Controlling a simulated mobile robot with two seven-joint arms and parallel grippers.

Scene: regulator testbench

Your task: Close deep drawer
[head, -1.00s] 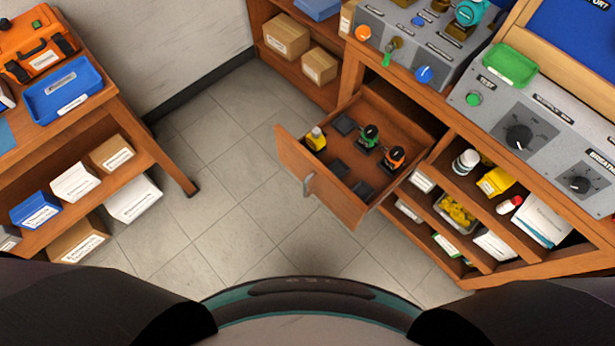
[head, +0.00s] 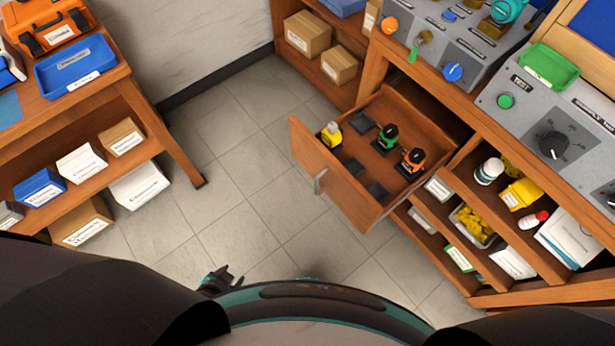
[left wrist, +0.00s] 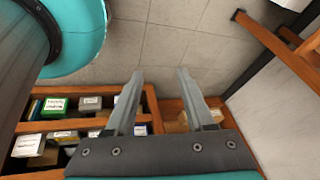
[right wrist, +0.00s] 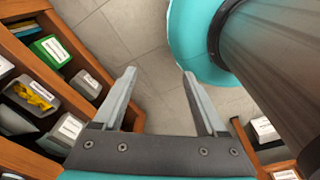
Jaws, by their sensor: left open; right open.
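The deep drawer (head: 335,185) is pulled out of the wooden bench, its front panel facing the lower left with a grey metal handle (head: 319,181). Inside it stand a yellow item (head: 332,134), a green-and-black item (head: 386,138) and an orange-and-black item (head: 412,160) among dark square pads. My left gripper (head: 229,277) is at the bottom of the head view, apart from the drawer. In the left wrist view its fingers (left wrist: 158,95) are spread and empty. My right gripper (right wrist: 158,98) is open and empty in the right wrist view and is not visible in the head view.
Open shelves (head: 470,245) with bottles, boxes and a bin of yellow parts are right of the drawer. A grey control panel (head: 560,130) sits on the bench above. Another wooden table (head: 150,120) stands at left. The tiled floor (head: 240,200) between is clear.

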